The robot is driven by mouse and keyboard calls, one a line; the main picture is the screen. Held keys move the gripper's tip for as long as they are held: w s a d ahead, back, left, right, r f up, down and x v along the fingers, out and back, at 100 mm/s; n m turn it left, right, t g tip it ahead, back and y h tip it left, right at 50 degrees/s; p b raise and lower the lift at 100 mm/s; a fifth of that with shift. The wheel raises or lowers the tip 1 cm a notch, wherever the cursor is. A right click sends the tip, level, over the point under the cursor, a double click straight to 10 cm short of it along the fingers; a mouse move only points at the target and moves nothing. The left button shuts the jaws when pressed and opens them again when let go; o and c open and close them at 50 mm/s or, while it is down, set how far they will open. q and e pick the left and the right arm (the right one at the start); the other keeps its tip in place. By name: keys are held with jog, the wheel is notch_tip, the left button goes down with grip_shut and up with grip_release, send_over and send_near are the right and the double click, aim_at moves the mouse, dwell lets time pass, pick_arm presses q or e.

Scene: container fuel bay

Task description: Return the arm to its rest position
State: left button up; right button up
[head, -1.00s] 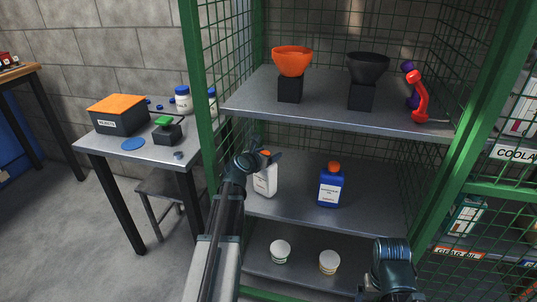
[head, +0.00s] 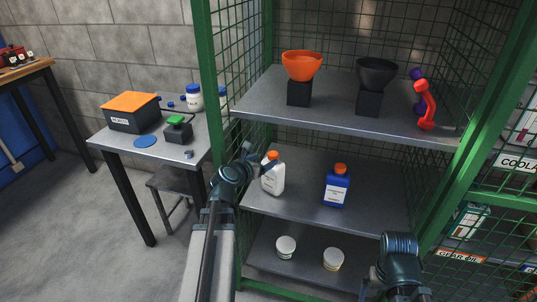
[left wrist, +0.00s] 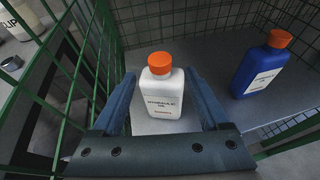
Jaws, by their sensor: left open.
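My left gripper (head: 252,160) is open and empty, at the left front of the cage's middle shelf. A white bottle with an orange cap (head: 273,174) stands upright on that shelf, just right of the gripper. In the left wrist view the white bottle (left wrist: 162,92) shows between the two open fingers, its label reading hydraulic oil. A blue bottle with an orange cap (head: 336,186) stands farther right on the same shelf. Part of my right arm (head: 397,265) shows at the bottom right; its gripper is not visible.
The green cage post (head: 208,90) and mesh stand close to my left arm. The upper shelf (head: 330,118) holds an orange funnel (head: 301,66), a black funnel (head: 376,73) and red and purple items. Two tubs stand on the low shelf. A side table (head: 185,148) stands left.

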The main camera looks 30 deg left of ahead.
aim_at(277, 153)
pick_arm(q)
jog(key=shift+s+r, duration=0.15)
jog(key=shift+s, duration=0.35)
jog(key=b+x, duration=0.4)
jog(key=x, duration=0.8)
jog(key=shift+w, duration=0.1)
